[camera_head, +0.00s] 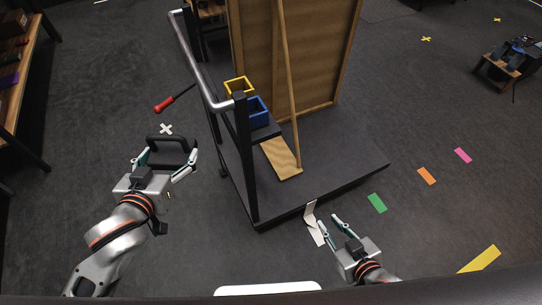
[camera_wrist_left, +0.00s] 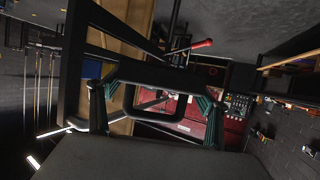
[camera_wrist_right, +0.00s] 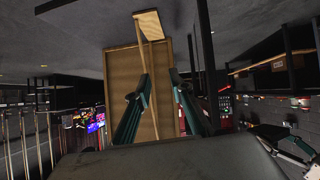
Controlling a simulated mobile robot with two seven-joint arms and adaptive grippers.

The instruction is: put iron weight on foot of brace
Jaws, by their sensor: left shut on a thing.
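The black iron weight (camera_head: 172,139), with a loop-like handle, is held in my left gripper (camera_head: 168,160), left of the cart and apart from it. In the left wrist view the weight's dark frame (camera_wrist_left: 158,73) spans between the two fingers. The brace (camera_head: 287,85) is a long wooden pole leaning along the brown panel. Its foot (camera_head: 281,158) is a flat wooden board on the cart's dark deck; it also shows in the right wrist view (camera_wrist_right: 149,26). My right gripper (camera_head: 328,222) is open and empty by the deck's front edge.
The cart has a grey push rail (camera_head: 205,75) and a black post (camera_head: 244,155) between my left gripper and the brace foot. A yellow bin (camera_head: 238,85) and a blue bin (camera_head: 258,110) stand behind the foot. The deck (camera_head: 335,160) right of the foot is bare. A red-handled tool (camera_head: 165,104) lies on the floor.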

